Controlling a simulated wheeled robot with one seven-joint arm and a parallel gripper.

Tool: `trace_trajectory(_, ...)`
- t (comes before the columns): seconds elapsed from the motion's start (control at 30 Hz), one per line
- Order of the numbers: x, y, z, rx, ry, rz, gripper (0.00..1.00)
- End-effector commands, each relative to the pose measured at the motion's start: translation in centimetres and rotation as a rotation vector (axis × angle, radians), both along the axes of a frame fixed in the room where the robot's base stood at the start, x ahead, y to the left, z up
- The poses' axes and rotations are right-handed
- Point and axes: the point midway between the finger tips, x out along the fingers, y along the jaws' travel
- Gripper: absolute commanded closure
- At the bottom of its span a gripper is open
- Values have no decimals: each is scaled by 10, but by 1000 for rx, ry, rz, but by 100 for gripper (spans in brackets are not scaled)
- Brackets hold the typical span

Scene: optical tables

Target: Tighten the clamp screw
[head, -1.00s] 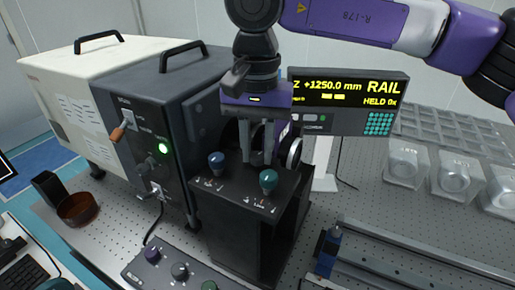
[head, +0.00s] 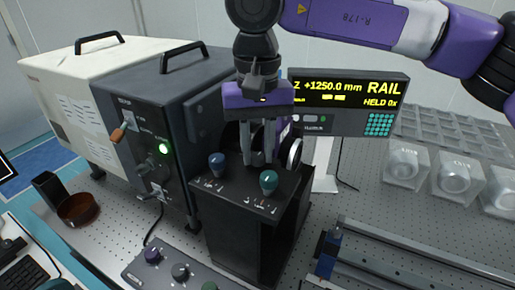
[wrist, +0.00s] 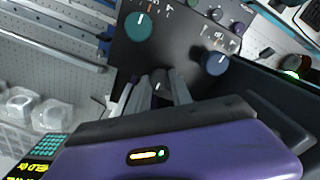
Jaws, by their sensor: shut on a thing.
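My gripper (head: 258,156) points down over the top of a black box (head: 228,235), behind its two marked knobs. In the wrist view my gripper (wrist: 158,92) has its fingers around a small dark knob (wrist: 161,78), which looks like the clamp screw. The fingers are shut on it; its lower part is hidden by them. In the head view the fingers hide it. A blue knob (head: 217,164) and a teal knob (head: 269,182) stand in front, apart from the fingers.
A round metal-rimmed part (head: 294,153) stands close right of the fingers. A display (head: 350,100) reading RAIL stands behind. A dark instrument (head: 165,100) is at left. A rail (head: 400,262) runs at right; clear cases (head: 403,165) sit behind it.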

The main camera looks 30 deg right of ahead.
Motion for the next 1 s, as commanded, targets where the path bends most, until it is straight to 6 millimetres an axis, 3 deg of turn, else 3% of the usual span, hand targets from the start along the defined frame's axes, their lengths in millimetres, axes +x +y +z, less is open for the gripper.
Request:
trace_trajectory(0.1, 1, 1, 1, 1, -3, 1, 100)
trace_trajectory(0.13, 1, 1, 1, 1, -3, 1, 70)
trace_trajectory(0.23, 0, 1, 1, 1, -3, 1, 52)
trace_trajectory(0.63, 1, 0, 6, -1, -2, -1, 52)
trace_trajectory(1.0, 1, 0, 62, -1, -4, -1, 52)
